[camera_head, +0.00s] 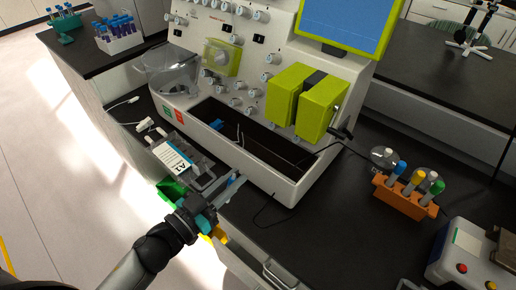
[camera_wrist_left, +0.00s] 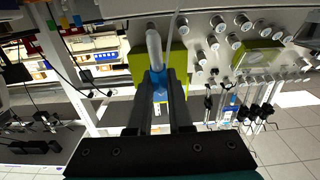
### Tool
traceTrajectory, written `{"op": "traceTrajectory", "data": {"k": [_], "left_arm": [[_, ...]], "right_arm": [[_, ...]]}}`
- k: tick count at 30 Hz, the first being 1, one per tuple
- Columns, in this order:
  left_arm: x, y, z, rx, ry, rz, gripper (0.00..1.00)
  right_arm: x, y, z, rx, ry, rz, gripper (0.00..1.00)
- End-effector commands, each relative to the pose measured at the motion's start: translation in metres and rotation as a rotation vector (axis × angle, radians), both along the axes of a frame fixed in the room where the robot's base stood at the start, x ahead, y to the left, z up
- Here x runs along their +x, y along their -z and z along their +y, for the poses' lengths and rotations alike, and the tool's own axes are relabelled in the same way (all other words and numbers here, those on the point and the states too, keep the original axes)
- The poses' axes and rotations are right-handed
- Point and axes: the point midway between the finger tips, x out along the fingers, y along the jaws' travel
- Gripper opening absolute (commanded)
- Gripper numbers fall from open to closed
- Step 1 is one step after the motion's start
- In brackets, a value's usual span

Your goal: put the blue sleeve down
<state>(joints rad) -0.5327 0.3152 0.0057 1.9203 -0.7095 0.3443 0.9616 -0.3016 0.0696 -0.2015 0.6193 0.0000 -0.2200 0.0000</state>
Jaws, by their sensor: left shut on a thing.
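My left gripper (camera_head: 222,198) is over the front edge of the black counter, beside the cell processor. In the left wrist view its fingers (camera_wrist_left: 160,92) are shut on the blue sleeve (camera_wrist_left: 159,78). A pale grey cylinder (camera_wrist_left: 153,45) sticks out beyond the blue sleeve. In the head view the held piece (camera_head: 233,182) shows small and pale blue at the fingertips. The fingers partly hide the sleeve. My right gripper is not in view.
A grey tray (camera_head: 208,180) with a white labelled card (camera_head: 172,155) lies left of my gripper. The processor's open bin (camera_head: 250,152) is behind. An orange tube rack (camera_head: 404,198) stands right. The counter's front middle (camera_head: 300,235) is mostly clear, apart from a thin cable.

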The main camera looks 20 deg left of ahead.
Motion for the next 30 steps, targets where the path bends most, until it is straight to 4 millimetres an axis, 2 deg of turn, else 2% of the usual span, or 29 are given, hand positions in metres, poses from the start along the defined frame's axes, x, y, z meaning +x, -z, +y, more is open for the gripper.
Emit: {"op": "traceTrajectory", "data": {"k": [21, 25, 30], "left_arm": [[0.133, -0.002, -0.055, 0.0, 0.0, -0.006, 0.0], [0.151, -0.001, -0.062, 0.0, 0.0, -0.004, 0.0], [0.16, -0.001, -0.066, 0.0, 0.0, -0.003, 0.0]], "right_arm": [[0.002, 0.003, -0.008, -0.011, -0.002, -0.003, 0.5], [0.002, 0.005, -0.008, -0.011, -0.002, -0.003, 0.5], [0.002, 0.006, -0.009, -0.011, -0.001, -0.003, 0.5]]}}
